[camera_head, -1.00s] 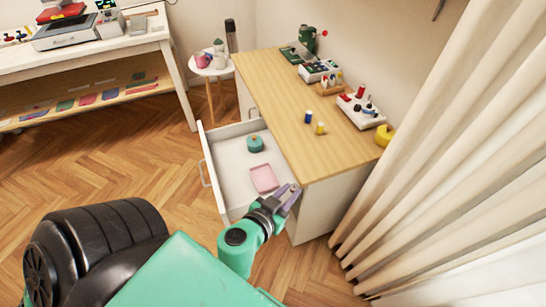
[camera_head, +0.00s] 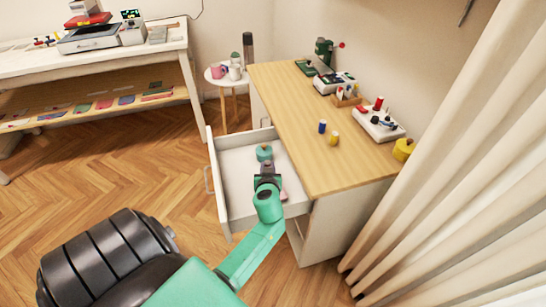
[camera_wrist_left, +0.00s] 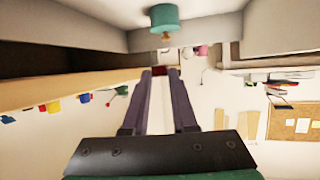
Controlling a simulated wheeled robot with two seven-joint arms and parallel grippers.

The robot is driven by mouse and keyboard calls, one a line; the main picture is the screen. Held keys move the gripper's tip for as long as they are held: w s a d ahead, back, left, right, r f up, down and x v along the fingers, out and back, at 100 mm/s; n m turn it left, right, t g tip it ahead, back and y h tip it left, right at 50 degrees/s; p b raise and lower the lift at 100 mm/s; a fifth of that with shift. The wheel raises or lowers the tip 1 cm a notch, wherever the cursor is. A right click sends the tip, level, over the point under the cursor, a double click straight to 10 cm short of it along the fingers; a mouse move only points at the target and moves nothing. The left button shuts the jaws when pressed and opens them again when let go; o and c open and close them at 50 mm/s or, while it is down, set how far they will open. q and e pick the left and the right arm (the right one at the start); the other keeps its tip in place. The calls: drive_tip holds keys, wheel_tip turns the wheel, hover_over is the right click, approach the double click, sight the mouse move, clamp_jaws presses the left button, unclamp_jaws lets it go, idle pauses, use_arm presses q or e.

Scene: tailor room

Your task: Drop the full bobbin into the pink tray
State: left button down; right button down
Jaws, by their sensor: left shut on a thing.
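My left gripper (camera_head: 266,166) is over the open drawer, close to the teal round object, and its arm covers most of the pink tray. In the left wrist view its fingers (camera_wrist_left: 160,74) are shut on a small dark red thing, seemingly the full bobbin (camera_wrist_left: 160,71); only a little of it shows. The pink tray (camera_head: 284,196) lies in the drawer, with just a sliver visible to the right of my gripper. I cannot tell the gripper's exact height above it. My right gripper is not in view.
The white drawer (camera_head: 235,172) is pulled out of the wooden-topped desk (camera_head: 290,110). A teal round object (camera_head: 264,152) sits in it, also seen in the left wrist view (camera_wrist_left: 164,18). Blue (camera_head: 322,127) and yellow (camera_head: 334,139) spools stand on the desk. Curtains (camera_head: 450,180) hang at right.

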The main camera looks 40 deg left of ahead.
use_arm(q)
wheel_tip(320, 180, down, 6)
drive_tip(key=b, duration=0.4)
drive_tip(key=shift+w+f, duration=0.1)
drive_tip(key=c, duration=0.6)
unclamp_jaws()
drive_tip(key=p+v, duration=0.1)
drive_tip(key=v, duration=1.3)
drive_tip(key=shift+s+d, duration=0.2)
drive_tip(key=shift+s, duration=0.05)
